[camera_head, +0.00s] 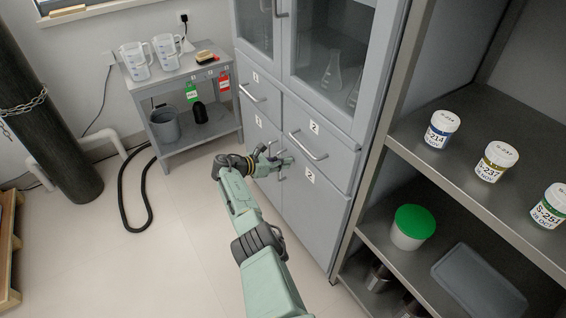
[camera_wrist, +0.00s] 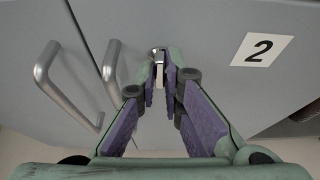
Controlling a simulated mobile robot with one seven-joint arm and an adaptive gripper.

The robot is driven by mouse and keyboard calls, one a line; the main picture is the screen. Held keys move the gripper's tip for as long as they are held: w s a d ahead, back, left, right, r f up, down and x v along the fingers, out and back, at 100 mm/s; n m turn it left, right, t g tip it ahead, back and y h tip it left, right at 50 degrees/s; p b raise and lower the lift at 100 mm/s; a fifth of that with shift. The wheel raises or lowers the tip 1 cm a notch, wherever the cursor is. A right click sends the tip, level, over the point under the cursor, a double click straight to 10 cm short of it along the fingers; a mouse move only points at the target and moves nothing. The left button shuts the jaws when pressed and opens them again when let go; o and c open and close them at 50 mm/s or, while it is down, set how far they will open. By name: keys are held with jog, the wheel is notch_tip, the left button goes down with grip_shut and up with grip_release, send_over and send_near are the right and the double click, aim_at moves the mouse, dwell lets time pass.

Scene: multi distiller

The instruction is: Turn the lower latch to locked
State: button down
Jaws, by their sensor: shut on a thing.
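The lower latch (camera_wrist: 159,53) is a small bright metal piece on the lower cabinet doors, seen at the top middle of the wrist view. My gripper (camera_wrist: 164,80) is shut on it, with a purple-padded finger on either side. The fingers hide part of the latch, so I cannot tell how far it is turned. In the head view my gripper (camera_head: 278,160) is at the front of the grey cabinet (camera_head: 312,215), low down where the two lower doors meet; the latch is too small and covered to make out there.
Door handles (camera_wrist: 68,88) stick out left of my fingers in the wrist view. Drawer handles (camera_head: 308,146) project above my gripper. An open shelf unit (camera_head: 455,165) with jars stands at right, a grey cart (camera_head: 180,82) at left.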

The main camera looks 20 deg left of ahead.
jog(key=c, duration=1.7)
grip_release()
jog(key=v, duration=1.2)
